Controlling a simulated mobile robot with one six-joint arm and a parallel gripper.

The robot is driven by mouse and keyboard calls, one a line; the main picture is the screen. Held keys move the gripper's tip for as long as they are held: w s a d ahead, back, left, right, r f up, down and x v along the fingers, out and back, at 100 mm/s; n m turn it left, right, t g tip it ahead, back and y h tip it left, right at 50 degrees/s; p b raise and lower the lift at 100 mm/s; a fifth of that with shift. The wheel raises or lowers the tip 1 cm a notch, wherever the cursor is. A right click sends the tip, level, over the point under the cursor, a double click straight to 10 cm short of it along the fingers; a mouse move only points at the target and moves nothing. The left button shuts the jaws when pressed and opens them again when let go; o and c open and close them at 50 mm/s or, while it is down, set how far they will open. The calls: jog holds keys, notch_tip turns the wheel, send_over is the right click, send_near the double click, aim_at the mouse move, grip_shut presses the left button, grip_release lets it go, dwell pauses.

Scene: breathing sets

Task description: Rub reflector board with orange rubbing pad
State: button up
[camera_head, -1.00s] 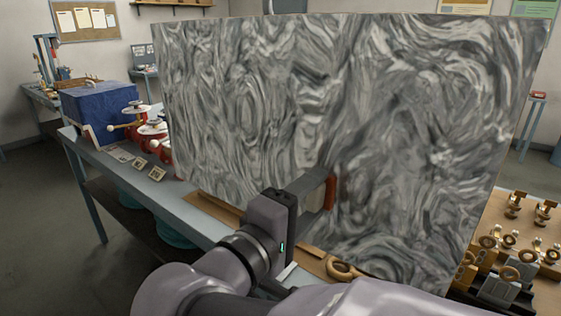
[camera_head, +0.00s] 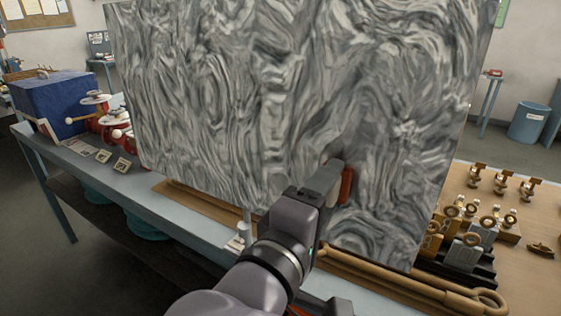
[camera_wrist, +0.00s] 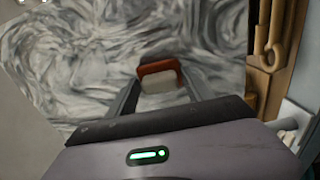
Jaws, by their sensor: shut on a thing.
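The reflector board (camera_head: 230,110) is a large upright panel with a grey and white swirled surface, filling the middle of the head view. It also fills the upper part of the wrist view (camera_wrist: 90,75). My gripper (camera_head: 335,182) is at the lower right part of the board. It is shut on the orange rubbing pad (camera_head: 346,185), which has a pale part between the fingers in the wrist view (camera_wrist: 158,70). The pad's orange side faces the board and is at or very close to its surface. I cannot tell whether it touches.
A blue box (camera_head: 58,105) and red devices (camera_head: 115,128) stand left of the board on the bench (camera_head: 160,205). Brass fittings (camera_head: 480,215) stand on the wooden top at right. A tan rod with ring ends (camera_head: 400,280) lies below the board. A blue bin (camera_head: 528,122) stands behind.

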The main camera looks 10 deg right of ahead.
jog(key=shift+s+d, duration=0.9)
jog(key=shift+d, duration=0.3)
jog(key=p+v, duration=0.2)
jog(key=v, duration=0.4)
jog(key=shift+p, duration=0.4)
jog(key=shift+a, duration=0.1)
jog(key=p+v, duration=0.1)
jog(key=v, duration=0.2)
